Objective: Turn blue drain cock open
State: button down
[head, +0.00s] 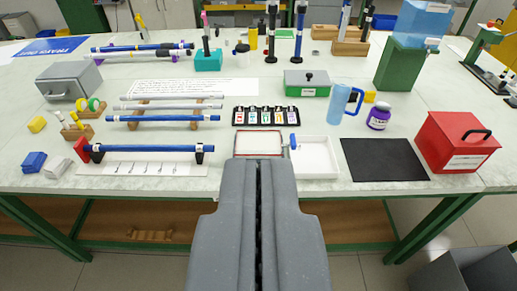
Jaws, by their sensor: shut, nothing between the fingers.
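A small blue piece (294,141), which looks like the blue drain cock, stands at the left edge of a shallow white tray (318,174) near the front of the table. It is too small to tell which way its handle is turned. My gripper (261,162) is shut and empty, pointing forward at the table's front edge. Its tips appear left of and nearer than the blue piece, apart from it. They cover the near part of a red-edged white frame (258,132) beside the tray.
A black mat (384,160) and a red box (457,141) lie right of the tray. A light blue mug (340,104) and purple jar (379,117) stand behind it. Blue rods (150,149) on supports are at left. A labelled black rack (266,123) stands behind the frame.

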aim_at(293, 144)
jog(key=u, duration=0.1)
jog(key=k, duration=0.45)
jog(key=z, duration=0.5)
jog(key=i, duration=1.7)
jog(key=u, duration=0.4)
